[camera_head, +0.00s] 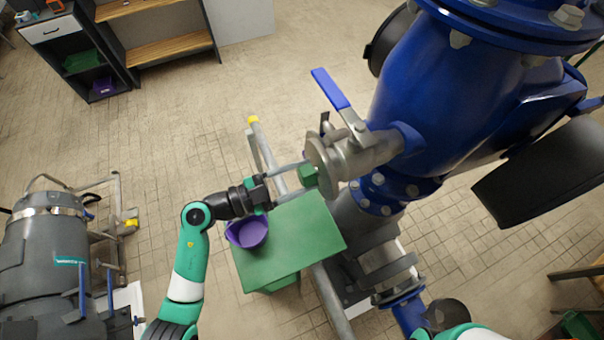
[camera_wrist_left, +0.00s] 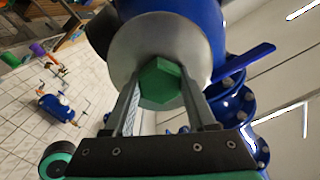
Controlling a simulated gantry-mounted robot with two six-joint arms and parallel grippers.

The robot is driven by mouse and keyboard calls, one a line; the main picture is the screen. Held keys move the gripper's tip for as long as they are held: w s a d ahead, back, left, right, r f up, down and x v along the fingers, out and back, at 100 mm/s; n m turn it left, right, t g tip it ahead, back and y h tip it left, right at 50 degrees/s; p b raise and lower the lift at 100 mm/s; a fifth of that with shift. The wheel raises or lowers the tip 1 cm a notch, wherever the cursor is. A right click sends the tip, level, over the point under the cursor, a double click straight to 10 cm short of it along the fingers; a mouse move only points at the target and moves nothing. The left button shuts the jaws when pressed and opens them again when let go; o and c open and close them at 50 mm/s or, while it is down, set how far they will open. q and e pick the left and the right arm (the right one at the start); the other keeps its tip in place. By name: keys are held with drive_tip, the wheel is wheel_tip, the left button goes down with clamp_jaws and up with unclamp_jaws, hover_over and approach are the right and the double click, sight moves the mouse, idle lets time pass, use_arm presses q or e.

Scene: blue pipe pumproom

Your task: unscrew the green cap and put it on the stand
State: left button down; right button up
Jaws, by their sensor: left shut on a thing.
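The green hexagonal cap (camera_head: 308,176) sits at the end of the grey flanged side outlet (camera_head: 325,165) on the blue pipe. My left gripper (camera_head: 295,178) is shut on the cap, one finger on each side. In the left wrist view the cap (camera_wrist_left: 160,82) shows between my left fingertips (camera_wrist_left: 160,95), in front of the round grey flange (camera_wrist_left: 135,45). The green stand (camera_head: 300,235) is below, with a purple bowl (camera_head: 247,232) at its left edge. My right gripper is not in view; only a bit of my right arm shows at the bottom right.
A blue-handled valve lever (camera_head: 331,89) rises above the outlet. The large blue pipe (camera_head: 420,90) fills the upper right. A grey rail (camera_head: 332,305) runs beside the stand. A grey machine (camera_head: 45,250) stands at the left. The stand's top right of the bowl is clear.

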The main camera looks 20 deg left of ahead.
use_arm(q)
drive_tip(key=shift+v, duration=1.15)
idle(0.6)
drive_tip(key=shift+v, duration=2.25)
